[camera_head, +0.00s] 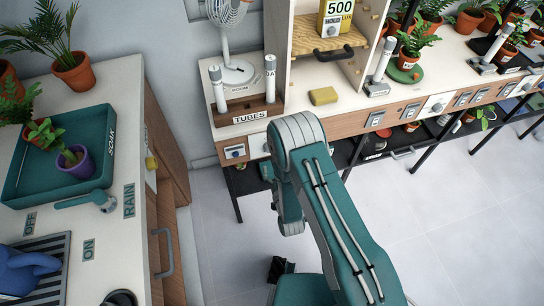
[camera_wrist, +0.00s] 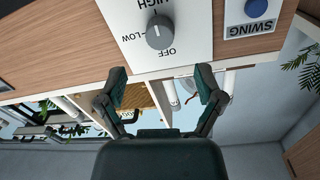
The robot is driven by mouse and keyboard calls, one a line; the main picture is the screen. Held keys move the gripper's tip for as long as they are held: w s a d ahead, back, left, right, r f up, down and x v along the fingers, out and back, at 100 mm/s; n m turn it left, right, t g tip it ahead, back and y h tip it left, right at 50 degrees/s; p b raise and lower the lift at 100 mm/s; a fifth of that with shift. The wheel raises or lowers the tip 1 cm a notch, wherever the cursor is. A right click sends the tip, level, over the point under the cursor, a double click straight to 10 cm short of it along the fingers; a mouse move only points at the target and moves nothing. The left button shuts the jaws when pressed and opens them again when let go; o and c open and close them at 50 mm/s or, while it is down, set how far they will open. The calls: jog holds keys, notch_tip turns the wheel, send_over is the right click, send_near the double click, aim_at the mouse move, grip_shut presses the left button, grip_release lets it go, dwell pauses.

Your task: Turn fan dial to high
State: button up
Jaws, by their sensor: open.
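The fan dial (camera_wrist: 159,33) is a round grey knob on a white panel (camera_wrist: 195,28) in the wrist view. HIGH is printed above it in the picture, LOW to its left and OFF below it. The white fan (camera_head: 235,70) stands on the counter in the head view. My arm hides the gripper there.
A blue SWING button (camera_wrist: 256,8) sits beside the dial panel. In the head view, a TUBES rack (camera_head: 247,108) and a yellow sponge (camera_head: 323,96) are on the counter. A teal SOAK tray (camera_head: 90,130) is on the left bench. The floor (camera_head: 440,220) at right is clear.

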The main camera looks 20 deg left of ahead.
jog(key=v, duration=0.4)
jog(key=shift+s+d, duration=0.1)
jog(key=shift+s, duration=0.15)
jog(key=w+d+r+m+g+h, duration=0.2)
jog(key=w+d+r+h, duration=0.1)
jog(key=w+r, duration=0.95)
jog(key=s+d+r+g+h, duration=0.25)
jog(key=d+r, duration=0.55)
jog(key=r, duration=0.6)
jog(key=s+d+r+g+h, duration=0.2)
jog(key=s+d+r+g, duration=0.1)
jog(key=s+d+r, duration=0.75)
jog(key=s+d+r+g, duration=0.1)
jog(key=s+d, duration=0.1)
jog(key=s, duration=0.6)
jog(key=s+d+r+m+g+h, duration=0.1)
jog(key=s+d+r, duration=0.1)
jog(key=s, duration=0.5)
jog(key=shift+s+d, duration=0.3)
jog(key=shift+s, duration=0.1)
